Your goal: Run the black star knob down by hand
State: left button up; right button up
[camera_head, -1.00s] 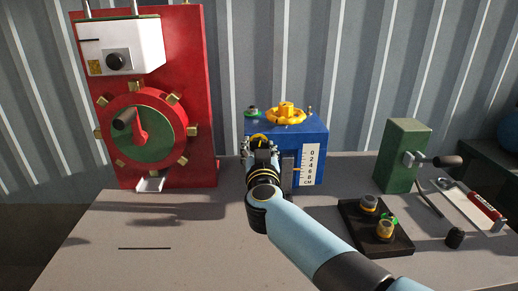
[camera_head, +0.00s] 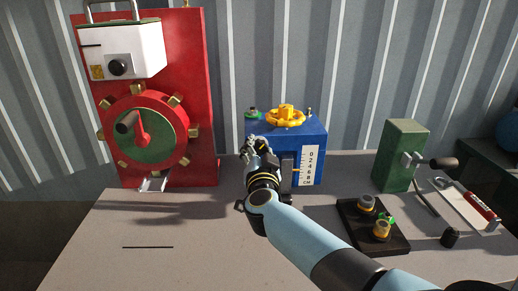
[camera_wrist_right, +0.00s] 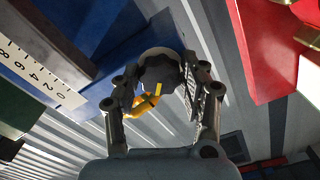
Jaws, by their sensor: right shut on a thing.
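The black star knob (camera_wrist_right: 160,70) shows in the right wrist view between the two fingers of my right gripper (camera_wrist_right: 163,88). The fingers are closed on its sides. In the head view my right gripper (camera_head: 256,146) is at the left front of the blue block (camera_head: 300,140) and hides the knob. A yellow part with a dark mark (camera_wrist_right: 148,103) shows just below the knob in the wrist view. The white scale (camera_head: 311,166) on the block's front shows beside the gripper. My left gripper is not in view.
A yellow handwheel (camera_head: 285,117) and a green-based fitting (camera_head: 252,112) sit on top of the block. A tall red panel (camera_head: 190,90) stands to the left. A black tray (camera_head: 354,226) with fittings and a green block (camera_head: 402,155) with a crank are to the right.

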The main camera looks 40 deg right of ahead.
jog(key=o, duration=1.2)
jog(key=shift+s+a, duration=0.1)
jog(key=v, duration=1.1)
jog(key=shift+s+a, duration=0.25)
jog(key=shift+s, duration=0.05)
